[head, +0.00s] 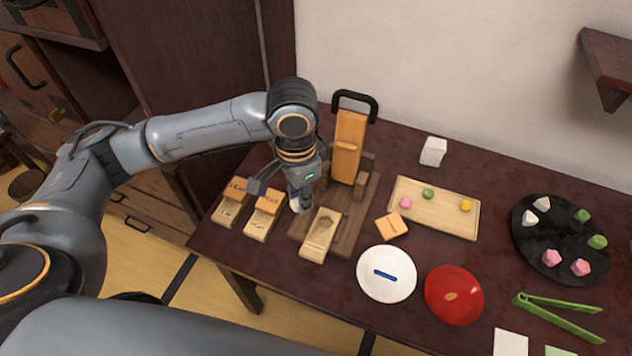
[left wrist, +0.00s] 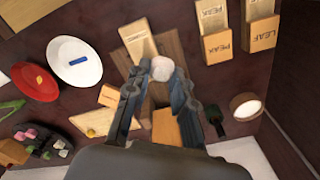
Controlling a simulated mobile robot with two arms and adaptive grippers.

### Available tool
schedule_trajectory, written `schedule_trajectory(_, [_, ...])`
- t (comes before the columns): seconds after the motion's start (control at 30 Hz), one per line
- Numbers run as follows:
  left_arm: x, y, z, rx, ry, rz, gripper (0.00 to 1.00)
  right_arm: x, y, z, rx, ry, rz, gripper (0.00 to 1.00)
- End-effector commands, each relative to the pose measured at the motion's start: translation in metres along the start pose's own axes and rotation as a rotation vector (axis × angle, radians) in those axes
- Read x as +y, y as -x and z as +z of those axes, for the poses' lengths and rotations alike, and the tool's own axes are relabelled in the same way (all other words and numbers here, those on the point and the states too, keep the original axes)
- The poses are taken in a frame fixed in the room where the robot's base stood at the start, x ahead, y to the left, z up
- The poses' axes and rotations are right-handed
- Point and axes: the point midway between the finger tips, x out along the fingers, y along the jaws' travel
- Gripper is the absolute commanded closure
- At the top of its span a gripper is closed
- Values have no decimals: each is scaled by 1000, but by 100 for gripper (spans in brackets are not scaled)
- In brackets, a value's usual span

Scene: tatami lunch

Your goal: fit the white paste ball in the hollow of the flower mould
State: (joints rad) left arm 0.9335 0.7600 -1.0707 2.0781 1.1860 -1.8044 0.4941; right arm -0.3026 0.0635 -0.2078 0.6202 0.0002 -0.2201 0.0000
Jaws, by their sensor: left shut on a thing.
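My left gripper (head: 301,197) is shut on the white paste ball (left wrist: 160,69). In the left wrist view the ball sits between the two fingertips of the gripper (left wrist: 162,75). In the head view the ball is mostly hidden by the fingers. The flower mould (head: 318,243) is a pale wooden block with a hollow near its far end, on the front of the dark wooden press base. The gripper is just left of the hollow in the head view. The mould also shows beyond the ball in the left wrist view (left wrist: 138,38). The ball looks apart from the mould.
The wooden press (head: 348,147) with a black handle stands behind. The leaf mould (head: 229,211) and peak mould (head: 262,226) lie left. A tray (head: 445,221) of coloured balls, a white plate (head: 386,289), a red plate (head: 454,309) and a small wooden block (head: 391,226) lie right.

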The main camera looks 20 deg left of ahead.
Motion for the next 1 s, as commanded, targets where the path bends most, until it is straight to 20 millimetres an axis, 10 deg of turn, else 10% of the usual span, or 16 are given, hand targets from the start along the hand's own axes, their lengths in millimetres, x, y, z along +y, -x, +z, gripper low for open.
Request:
schedule_trajectory(0.4, [-4,-5,-38,-2,-877,4,92,28,68,-4,-3,-2,34,60])
schedule_trajectory(1.0, [0,-39,-55,1,-2139,5,92,7,146,-15,2,0,9,60])
